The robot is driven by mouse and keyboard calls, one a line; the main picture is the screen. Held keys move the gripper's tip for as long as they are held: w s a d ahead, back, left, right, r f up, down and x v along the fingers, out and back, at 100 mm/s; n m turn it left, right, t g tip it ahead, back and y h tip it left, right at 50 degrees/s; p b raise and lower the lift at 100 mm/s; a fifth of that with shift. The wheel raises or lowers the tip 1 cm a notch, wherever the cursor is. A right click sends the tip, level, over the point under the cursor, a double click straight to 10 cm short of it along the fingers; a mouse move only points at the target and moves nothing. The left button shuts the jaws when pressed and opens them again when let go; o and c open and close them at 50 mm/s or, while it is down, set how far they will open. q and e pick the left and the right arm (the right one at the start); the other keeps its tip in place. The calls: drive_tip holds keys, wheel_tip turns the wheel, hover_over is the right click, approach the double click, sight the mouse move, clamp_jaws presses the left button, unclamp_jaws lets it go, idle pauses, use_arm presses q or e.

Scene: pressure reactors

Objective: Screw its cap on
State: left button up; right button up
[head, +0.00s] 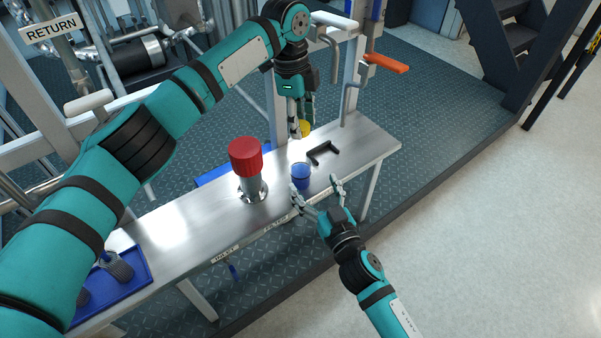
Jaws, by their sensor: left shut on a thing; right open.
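My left gripper (301,124) reaches down over the far side of the steel bench. It is shut on a small yellow round thing (306,129), which looks like a cap and is partly hidden by the fingers. A blue cup-like container (301,175) stands upright on the bench, below and apart from the yellow cap. My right gripper (315,184) is open at the bench's front edge. Its left finger is close to the blue container; I cannot tell whether they touch. Its right finger is apart from it.
A red-topped metal cylinder (247,165) stands on the bench (205,222) left of the blue container. A black bracket (323,154) lies to the right. A blue tray (131,284) with grey mesh parts is at the lower left. An orange handle (387,63) juts out behind.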

sight(305, 171)
drive_tip(key=x, duration=0.9)
clamp_jaws()
idle(0.4)
